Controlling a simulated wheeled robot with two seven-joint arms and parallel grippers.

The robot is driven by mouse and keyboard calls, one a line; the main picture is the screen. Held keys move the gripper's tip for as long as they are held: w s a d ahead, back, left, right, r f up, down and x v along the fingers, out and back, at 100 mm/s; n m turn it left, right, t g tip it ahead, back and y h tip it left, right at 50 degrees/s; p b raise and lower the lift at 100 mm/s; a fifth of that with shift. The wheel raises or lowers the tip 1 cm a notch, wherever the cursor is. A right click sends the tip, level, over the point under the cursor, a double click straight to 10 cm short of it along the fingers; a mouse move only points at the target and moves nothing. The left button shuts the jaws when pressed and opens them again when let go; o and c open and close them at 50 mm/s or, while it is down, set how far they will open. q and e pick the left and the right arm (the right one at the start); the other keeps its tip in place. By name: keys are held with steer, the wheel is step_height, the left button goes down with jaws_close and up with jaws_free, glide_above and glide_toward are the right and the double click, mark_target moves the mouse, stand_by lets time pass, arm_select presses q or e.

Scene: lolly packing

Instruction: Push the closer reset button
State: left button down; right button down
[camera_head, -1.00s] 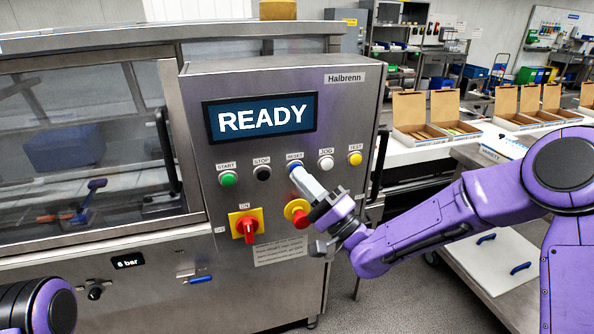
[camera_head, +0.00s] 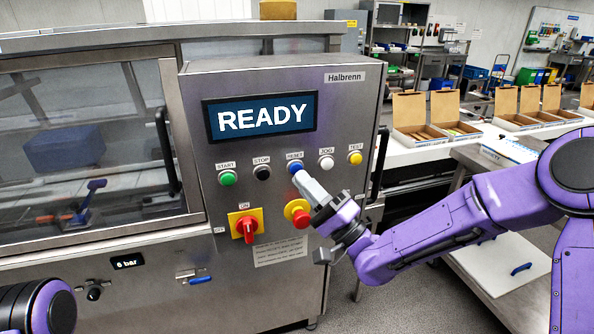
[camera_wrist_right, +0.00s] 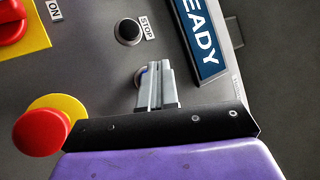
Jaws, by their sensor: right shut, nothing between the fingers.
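The blue reset button (camera_head: 294,167) sits under the RESET label on the grey control panel (camera_head: 350,130), between the black stop button and the white jog button. My right gripper (camera_head: 301,178) is shut and empty, its fingertips just below and right of the blue button. I cannot tell whether they touch it. In the right wrist view, the shut fingers (camera_wrist_right: 158,75) point at the panel and hide most of the reset button (camera_wrist_right: 140,76). My left gripper is out of view.
The display (camera_head: 261,117) reads READY. A red emergency stop (camera_head: 301,219) on a yellow base is close below my right gripper. A red rotary switch (camera_head: 249,230) is further left. Open cardboard boxes (camera_head: 420,110) stand on the white conveyor to the right.

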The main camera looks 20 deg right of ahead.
steer(key=s, duration=0.5)
steer(key=shift+b, duration=0.35)
stand_by(0.4)
steer(key=s+d+f+g+h+b, duration=0.15)
steer(key=f+h, duration=0.25)
steer(key=f, duration=0.7)
steer(key=s+d+f+g+h, duration=0.1)
steer(key=d+f+g+h, duration=0.15)
steer(key=f, duration=0.85)
steer(key=s+d+f+g+h, duration=0.1)
steer(key=s+f+g+h, duration=0.3)
steer(key=f, duration=0.7)
steer(key=s+d+f+n+g+h, duration=0.1)
steer(key=s+d+f+g+h, duration=0.2)
steer(key=s+f, duration=0.5)
steer(key=s+d+f+n+g+h+b, duration=0.1)
steer(key=s+d+f+g+h, duration=0.3)
steer(key=s+d+f, duration=0.3)
steer(key=s+f+g, duration=0.1)
steer(key=s, duration=0.4)
steer(key=shift+s+f+n+g+b, duration=0.3)
steer(key=shift+s+f, duration=0.1)
